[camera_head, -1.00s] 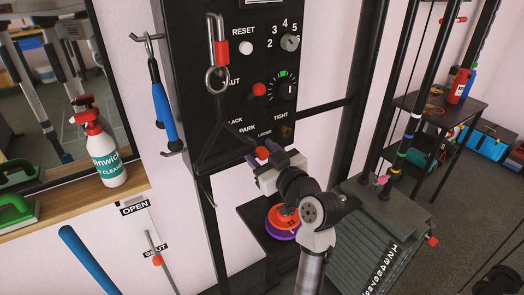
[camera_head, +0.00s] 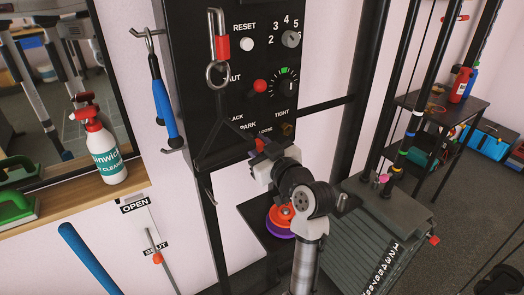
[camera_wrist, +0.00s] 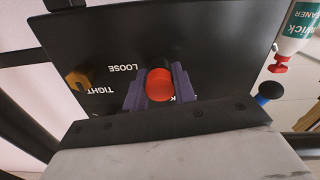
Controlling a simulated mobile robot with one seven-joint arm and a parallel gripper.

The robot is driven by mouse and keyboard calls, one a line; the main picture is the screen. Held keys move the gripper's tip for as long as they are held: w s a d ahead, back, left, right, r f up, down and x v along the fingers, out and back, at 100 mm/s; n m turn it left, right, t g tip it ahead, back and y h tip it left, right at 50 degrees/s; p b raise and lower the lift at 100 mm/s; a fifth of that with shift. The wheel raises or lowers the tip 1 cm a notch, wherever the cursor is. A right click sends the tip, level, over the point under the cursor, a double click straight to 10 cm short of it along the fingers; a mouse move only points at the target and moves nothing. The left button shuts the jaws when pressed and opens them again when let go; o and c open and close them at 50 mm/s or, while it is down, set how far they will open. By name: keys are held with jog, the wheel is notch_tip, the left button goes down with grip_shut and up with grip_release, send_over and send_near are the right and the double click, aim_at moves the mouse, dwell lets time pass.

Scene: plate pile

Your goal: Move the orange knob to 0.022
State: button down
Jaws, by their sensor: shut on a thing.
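The orange-red knob (camera_wrist: 160,84) sits between the two purple fingers of my gripper (camera_wrist: 159,92) in the wrist view, and the fingers are shut on its sides. In the head view the knob (camera_head: 260,145) shows as a small red piece on the lower part of the black panel (camera_head: 215,95), just below the LOOSE lettering. My gripper (camera_head: 262,168) reaches it from below, and its fingers are mostly hidden there. The SLACK/PARK lettering beside the knob is partly covered.
An ochre knob (camera_wrist: 79,80) is near the TIGHT/LOOSE lettering. Orange and purple discs (camera_head: 281,219) lie below. A spray bottle (camera_head: 105,150) stands left on a shelf.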

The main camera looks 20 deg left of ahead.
jog(key=shift+r, duration=0.1)
jog(key=c, duration=1.1)
grip_release()
jog(key=shift+w+a, duration=0.1)
jog(key=b+v, duration=0.3)
jog(key=v, duration=1.1)
jog(key=shift+b, duration=0.35)
